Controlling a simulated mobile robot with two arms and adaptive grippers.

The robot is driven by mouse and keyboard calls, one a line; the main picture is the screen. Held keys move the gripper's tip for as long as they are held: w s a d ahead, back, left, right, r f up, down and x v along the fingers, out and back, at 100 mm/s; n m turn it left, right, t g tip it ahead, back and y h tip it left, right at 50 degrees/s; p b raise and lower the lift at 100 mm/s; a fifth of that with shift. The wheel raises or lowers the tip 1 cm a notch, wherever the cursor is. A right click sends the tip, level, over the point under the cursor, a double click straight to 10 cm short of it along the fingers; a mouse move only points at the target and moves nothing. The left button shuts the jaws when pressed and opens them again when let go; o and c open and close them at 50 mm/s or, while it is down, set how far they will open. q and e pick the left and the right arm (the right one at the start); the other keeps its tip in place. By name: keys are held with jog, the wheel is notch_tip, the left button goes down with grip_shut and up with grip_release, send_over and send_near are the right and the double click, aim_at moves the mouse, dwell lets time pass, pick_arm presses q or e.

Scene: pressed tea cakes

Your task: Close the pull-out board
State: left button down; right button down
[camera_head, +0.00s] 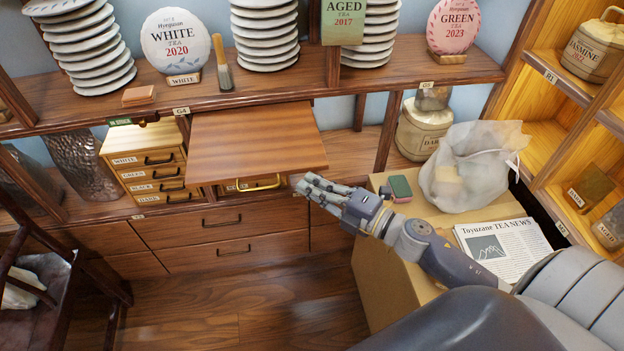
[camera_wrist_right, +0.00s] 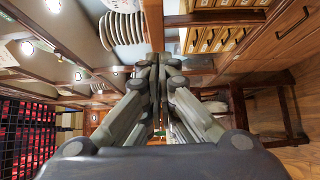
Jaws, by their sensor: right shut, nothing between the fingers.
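The pull-out board (camera_head: 256,143) is a flat brown wooden panel. It sticks out from the shelf unit, below the upper shelf with the tea cakes. A gold handle (camera_head: 258,184) shows just under its front edge; I cannot tell whether it belongs to the board or to a drawer behind. My right gripper (camera_head: 304,184) is shut and empty, just in front of and below the board's right front corner. The right wrist view shows its fingers together (camera_wrist_right: 159,62), with nothing between them. My left gripper is not in view.
A small labelled drawer cabinet (camera_head: 150,160) stands left of the board. A cardboard box (camera_head: 378,270) with a white bag (camera_head: 470,165), a green item (camera_head: 400,188) and a newspaper (camera_head: 502,250) is under my right arm. A chair (camera_head: 50,270) stands at left. The floor before the drawers is clear.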

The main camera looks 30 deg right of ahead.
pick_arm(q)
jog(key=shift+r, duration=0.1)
pick_arm(e)
jog(key=shift+w+d, duration=0.15)
jog(key=shift+w, duration=0.25)
